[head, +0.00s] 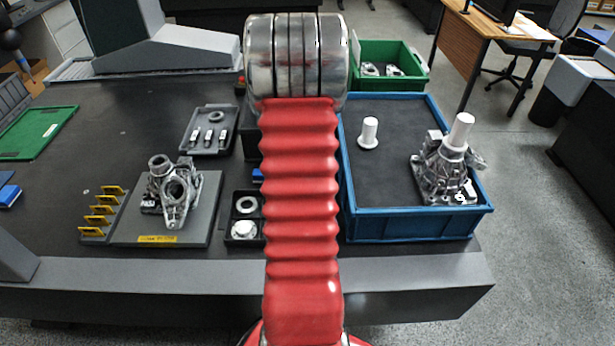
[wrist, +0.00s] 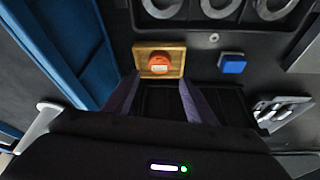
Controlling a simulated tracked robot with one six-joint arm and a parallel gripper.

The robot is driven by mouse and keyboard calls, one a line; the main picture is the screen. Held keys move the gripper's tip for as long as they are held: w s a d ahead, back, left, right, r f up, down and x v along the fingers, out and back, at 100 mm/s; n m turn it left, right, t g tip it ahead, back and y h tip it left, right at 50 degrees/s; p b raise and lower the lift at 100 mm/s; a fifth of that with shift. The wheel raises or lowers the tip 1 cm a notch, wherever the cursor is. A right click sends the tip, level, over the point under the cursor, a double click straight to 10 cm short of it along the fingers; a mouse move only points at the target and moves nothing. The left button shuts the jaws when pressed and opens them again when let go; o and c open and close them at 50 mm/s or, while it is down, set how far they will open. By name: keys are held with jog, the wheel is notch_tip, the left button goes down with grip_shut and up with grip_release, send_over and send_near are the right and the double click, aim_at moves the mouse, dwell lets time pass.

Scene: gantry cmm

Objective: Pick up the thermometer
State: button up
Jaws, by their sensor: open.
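In the wrist view, my gripper (wrist: 159,82) is open, its two dark fingers apart and empty. Just beyond the fingertips lies a small wooden block or tray (wrist: 174,49) carrying an orange rounded piece (wrist: 158,63) with a pale label. A small blue block (wrist: 231,64) lies to its right on the dark surface. I cannot tell for certain which thing is the thermometer; no readable marking shows. In the head view my red arm hides my gripper and the wooden block.
A blue-walled crate (head: 420,230) stands right of my arm, holding a white peg (head: 369,131) and a metal casting (head: 442,170). A grey tray (head: 190,147) with small pieces and a plate (head: 203,228) with another casting lie left. A green crate (head: 408,48) stands behind.

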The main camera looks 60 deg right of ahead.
jog(key=shift+x, duration=2.75)
jog(key=shift+x, duration=2.6)
jog(key=shift+d, duration=0.1)
jog(key=shift+c, duration=0.2)
jog(key=c, duration=0.8)
